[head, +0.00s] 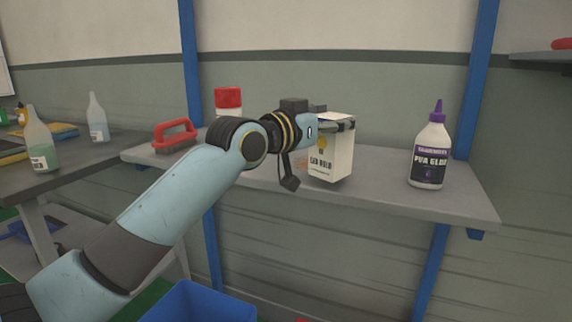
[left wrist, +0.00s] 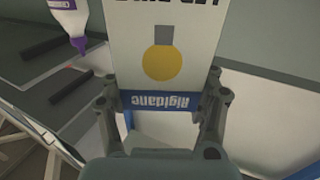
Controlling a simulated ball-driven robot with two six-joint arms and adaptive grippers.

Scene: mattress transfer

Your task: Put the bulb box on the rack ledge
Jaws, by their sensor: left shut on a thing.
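The bulb box (head: 331,157) is a white carton with dark lettering. My left gripper (head: 343,125) is shut on its upper part, with the arm coming in from the left. The box looks upright over the grey rack ledge (head: 385,184); I cannot tell whether its base touches the surface. In the left wrist view, the box (left wrist: 185,60) shows a yellow bulb picture and a blue band, between the two fingers of the gripper (left wrist: 163,102). My right gripper is not in view.
A purple-capped glue bottle (head: 430,155) stands on the ledge right of the box. A red-capped container (head: 228,98), partly hidden by my arm, and a red-handled brush (head: 174,132) are to the left. Blue posts (head: 474,85) flank the ledge. A blue bin (head: 195,303) is below.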

